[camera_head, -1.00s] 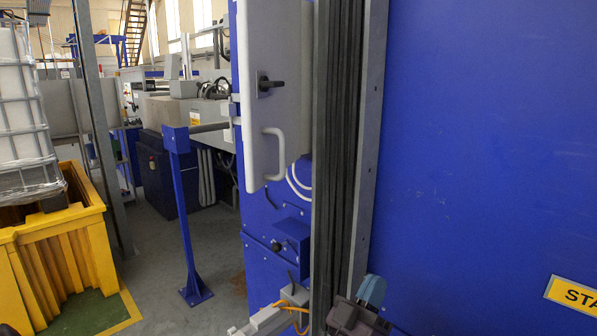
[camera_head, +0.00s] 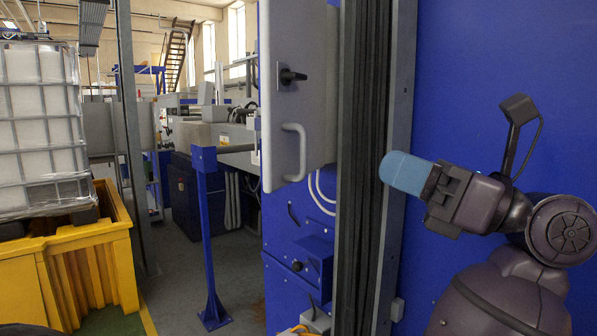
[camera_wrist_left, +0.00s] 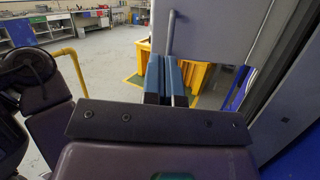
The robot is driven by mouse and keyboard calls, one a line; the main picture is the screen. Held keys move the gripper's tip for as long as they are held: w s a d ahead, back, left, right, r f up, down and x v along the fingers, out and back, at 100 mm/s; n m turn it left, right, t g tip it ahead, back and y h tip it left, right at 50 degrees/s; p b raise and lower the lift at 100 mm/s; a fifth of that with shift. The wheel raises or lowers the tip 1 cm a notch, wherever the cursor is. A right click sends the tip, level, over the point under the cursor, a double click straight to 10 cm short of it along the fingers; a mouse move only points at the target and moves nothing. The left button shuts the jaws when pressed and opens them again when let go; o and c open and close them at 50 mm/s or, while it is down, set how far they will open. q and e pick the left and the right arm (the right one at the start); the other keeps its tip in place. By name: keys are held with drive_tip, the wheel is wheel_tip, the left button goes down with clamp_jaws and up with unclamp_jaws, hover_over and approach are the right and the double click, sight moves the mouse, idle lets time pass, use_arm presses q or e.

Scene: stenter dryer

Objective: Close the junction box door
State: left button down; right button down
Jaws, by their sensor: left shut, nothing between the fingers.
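The junction box door (camera_head: 308,110) is a light grey panel at upper centre in the head view. It carries a black latch (camera_head: 290,77) and a pale U-shaped handle (camera_head: 301,150). In the left wrist view, the door (camera_wrist_left: 215,35) stands out as an open panel, with the handle bar (camera_wrist_left: 171,34) at its left edge. My left gripper (camera_head: 388,172), with blue fingers, is shut and empty, right of the door and below the latch's height. Its fingertips (camera_wrist_left: 165,60) overlap the door's lower left corner in the left wrist view; I see no contact. My right gripper is not in view.
A dark ribbed column (camera_head: 362,120) stands between door and gripper in the head view. A blue machine wall (camera_head: 480,70) lies behind my arm. A blue post (camera_head: 207,240) stands left of the door. A yellow bin (camera_head: 75,270) holds a caged white tank (camera_head: 45,120).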

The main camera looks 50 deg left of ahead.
sight(277, 159)
use_arm(q)
drive_tip(key=s+a+t, duration=0.1)
drive_tip(key=a, duration=0.2)
drive_tip(key=s+a+t+h, duration=0.1)
drive_tip(key=s+a, duration=0.1)
drive_tip(key=a, duration=0.2)
drive_tip(key=s+a+h+p, duration=0.1)
drive_tip(key=s+a, duration=0.1)
drive_tip(key=a, duration=0.1)
drive_tip(key=shift+s+a+r+t, duration=0.1)
drive_tip(key=shift+a+t, duration=0.3)
drive_tip(key=shift+s+a, duration=0.15)
drive_tip(key=shift+a, duration=0.35)
